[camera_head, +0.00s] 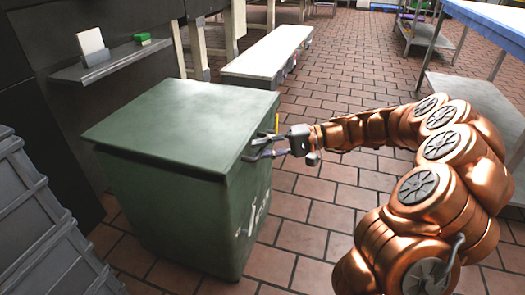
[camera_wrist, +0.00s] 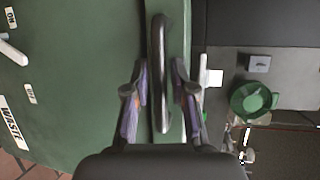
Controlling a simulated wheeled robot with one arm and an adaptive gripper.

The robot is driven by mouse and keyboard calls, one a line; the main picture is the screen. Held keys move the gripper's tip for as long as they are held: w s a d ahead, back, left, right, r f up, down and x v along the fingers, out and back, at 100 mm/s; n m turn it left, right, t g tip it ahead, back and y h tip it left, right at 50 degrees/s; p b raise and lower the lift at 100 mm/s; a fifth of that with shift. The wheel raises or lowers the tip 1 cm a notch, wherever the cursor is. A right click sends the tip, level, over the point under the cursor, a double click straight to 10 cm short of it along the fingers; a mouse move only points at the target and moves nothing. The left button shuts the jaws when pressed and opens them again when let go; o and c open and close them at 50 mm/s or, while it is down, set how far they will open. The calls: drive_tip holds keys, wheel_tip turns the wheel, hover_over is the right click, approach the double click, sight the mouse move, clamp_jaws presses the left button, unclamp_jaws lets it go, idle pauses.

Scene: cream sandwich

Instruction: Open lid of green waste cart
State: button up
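The green waste cart (camera_head: 195,215) stands on the tiled floor at left centre. Its lid (camera_head: 185,112) lies flat and closed on top. My gripper (camera_head: 262,146) is at the cart's right side, just below the lid's edge. In the wrist view, a dark bar handle (camera_wrist: 159,35) runs between the two fingers of my gripper (camera_wrist: 160,72). The fingers are open, one on each side of the handle, with visible gaps to it. White labels, one reading WASTE, show on the green cart face (camera_wrist: 75,75) in the wrist view.
Stacked grey crates (camera_head: 35,215) stand close at the cart's left. A wall shelf (camera_head: 115,62) holds a white item and a small green item. A pale bench (camera_head: 268,52) is behind the cart. A blue-topped table (camera_head: 495,22) stands at right. Floor in the middle is clear.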

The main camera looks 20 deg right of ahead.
clamp_jaws()
idle(0.6)
